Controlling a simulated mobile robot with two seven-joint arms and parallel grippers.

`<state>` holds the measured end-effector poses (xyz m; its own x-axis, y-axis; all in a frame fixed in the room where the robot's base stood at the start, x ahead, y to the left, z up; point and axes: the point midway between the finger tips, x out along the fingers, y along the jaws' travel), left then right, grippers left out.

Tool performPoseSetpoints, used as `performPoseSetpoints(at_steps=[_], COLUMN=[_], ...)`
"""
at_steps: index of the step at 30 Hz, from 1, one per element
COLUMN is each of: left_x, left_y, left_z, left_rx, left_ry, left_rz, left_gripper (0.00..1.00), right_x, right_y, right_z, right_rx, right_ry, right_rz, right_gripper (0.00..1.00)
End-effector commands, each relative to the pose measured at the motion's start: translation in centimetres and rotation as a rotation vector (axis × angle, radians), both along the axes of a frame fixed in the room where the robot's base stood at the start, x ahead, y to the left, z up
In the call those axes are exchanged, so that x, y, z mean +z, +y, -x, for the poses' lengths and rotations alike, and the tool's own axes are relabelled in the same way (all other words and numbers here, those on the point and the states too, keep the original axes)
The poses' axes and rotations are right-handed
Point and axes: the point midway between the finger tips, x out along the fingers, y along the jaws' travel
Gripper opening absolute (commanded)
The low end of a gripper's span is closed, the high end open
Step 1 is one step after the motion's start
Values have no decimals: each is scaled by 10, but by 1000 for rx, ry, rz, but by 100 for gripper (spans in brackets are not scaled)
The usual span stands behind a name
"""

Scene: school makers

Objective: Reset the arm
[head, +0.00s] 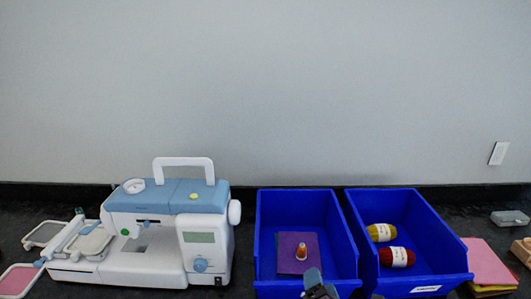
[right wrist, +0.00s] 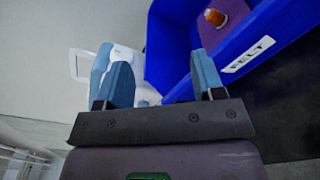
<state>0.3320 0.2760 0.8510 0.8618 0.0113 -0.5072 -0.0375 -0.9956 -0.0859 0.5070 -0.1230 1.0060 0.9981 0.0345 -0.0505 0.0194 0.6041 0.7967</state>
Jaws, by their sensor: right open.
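My right gripper (head: 318,284) shows at the bottom edge of the head view, in front of the left blue bin (head: 349,262). In the right wrist view its two blue fingers (right wrist: 157,72) stand wide apart with nothing between them. Beyond them are the white sewing machine (right wrist: 128,58) and the blue bin with a "FELT" label (right wrist: 250,54). My left gripper is in neither view.
The white and blue sewing machine (head: 160,235) stands left. The left bin holds purple felt (head: 290,262) and an orange-topped spool (head: 301,252). The right bin (head: 440,262) holds yellow yarn (head: 381,232) and red yarn (head: 397,257). Coloured sheets (head: 487,262) lie farther right.

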Motion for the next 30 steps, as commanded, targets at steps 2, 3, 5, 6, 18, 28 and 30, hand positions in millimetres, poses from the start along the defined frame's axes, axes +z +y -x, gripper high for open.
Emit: performPoseSetpoints(at_steps=[2,3,5,6,18,28,30], left_x=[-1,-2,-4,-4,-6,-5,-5], left_y=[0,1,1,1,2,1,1], left_z=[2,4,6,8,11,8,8], left_rx=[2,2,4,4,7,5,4], left_ry=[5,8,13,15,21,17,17], left_rz=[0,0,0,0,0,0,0], left_gripper=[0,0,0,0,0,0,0], right_x=[-3,-5,-10,-14,-69,-131,-141], right_y=[-4,-6,-10,-14,-63,-130,-141], right_z=[0,1,3,5,48,132,149], right_rx=[-4,-8,-17,-26,-231,-535,-581], right_ry=[22,37,61,79,250,303,302], right_rz=[-192,-297,-454,-560,-1599,-2078,-2071], right_gripper=[62,62,62,62,62,62,62])
